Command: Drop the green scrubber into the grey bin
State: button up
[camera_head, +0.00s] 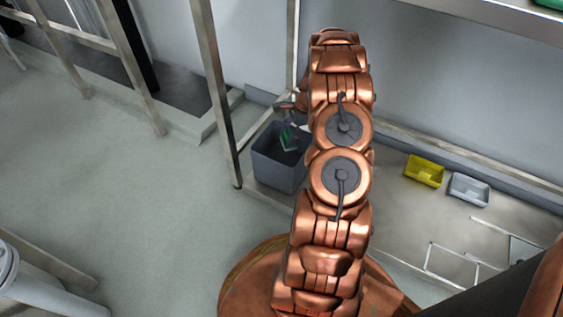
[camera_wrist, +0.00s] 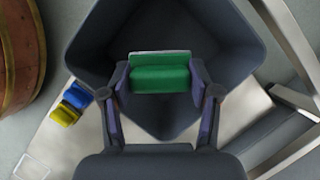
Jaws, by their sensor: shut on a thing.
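The green scrubber (camera_wrist: 161,76) is held between the two fingers of my gripper (camera_wrist: 160,86) in the wrist view. A pale strip runs along its far edge. The grey bin (camera_wrist: 222,24) opens around and beyond the scrubber in that view. I cannot tell how deep the scrubber is. My gripper is mostly hidden behind my arm in the head view.
A yellow tray (camera_head: 424,171) and a light grey tray (camera_head: 468,189) lie to the right of my arm. A metal post (camera_head: 215,90) stands just left of the bin. A wall is close behind it. Open floor (camera_head: 110,190) lies to the left.

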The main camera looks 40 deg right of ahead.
jog(key=o, duration=1.3)
jog(key=shift+r, duration=0.15)
jog(key=v, duration=1.1)
jog(key=shift+s+d+r, duration=0.15)
jog(key=shift+d+r, duration=0.05)
jog(key=shift+r, duration=0.15)
